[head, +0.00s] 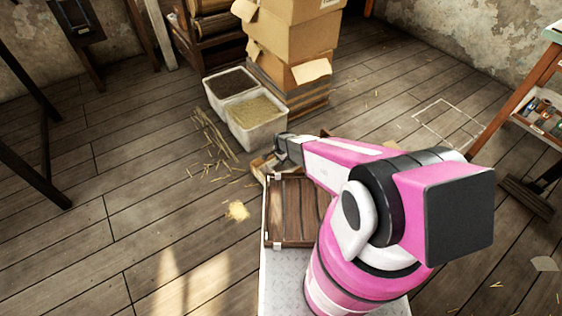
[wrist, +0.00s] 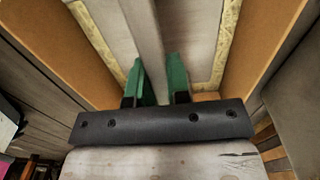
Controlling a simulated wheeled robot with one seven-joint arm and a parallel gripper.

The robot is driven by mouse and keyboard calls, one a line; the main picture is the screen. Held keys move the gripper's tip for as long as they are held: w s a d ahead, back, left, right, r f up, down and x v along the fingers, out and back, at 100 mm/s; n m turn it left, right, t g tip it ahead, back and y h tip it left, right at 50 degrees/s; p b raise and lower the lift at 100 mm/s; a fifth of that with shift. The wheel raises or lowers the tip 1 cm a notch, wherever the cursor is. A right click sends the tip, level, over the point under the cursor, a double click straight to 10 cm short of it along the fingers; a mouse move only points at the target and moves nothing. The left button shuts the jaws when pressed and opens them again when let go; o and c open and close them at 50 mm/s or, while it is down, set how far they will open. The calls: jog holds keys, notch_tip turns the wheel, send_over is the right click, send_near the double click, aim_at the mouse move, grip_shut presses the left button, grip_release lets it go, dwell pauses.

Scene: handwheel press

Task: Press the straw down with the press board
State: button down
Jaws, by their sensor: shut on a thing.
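In the wrist view my gripper (wrist: 157,68), with two green fingers, is shut on the pale upright bar of the press board (wrist: 146,28). The board's flat grey panel (wrist: 200,45) lies below, inside a wooden box with orange-brown walls (wrist: 265,35). Straw (wrist: 227,35) shows as a thin yellow band along the panel's edges. Straw under the panel is hidden, so its depth cannot be told. In the head view my arm reaches away to the box (head: 262,165), and the arm hides most of the box and the board.
A bin of straw (head: 257,122) and a bin of dark material (head: 230,82) stand behind the box, beside stacked cartons (head: 290,40). A slatted wooden piece (head: 297,212) lies nearer me. Loose straw (head: 237,211) lies on the floor. The left floor is mostly clear.

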jog(key=shift+f, duration=0.1)
notch_tip(320, 180, up, 12)
jog(key=shift+f, duration=0.25)
dwell(1.1)
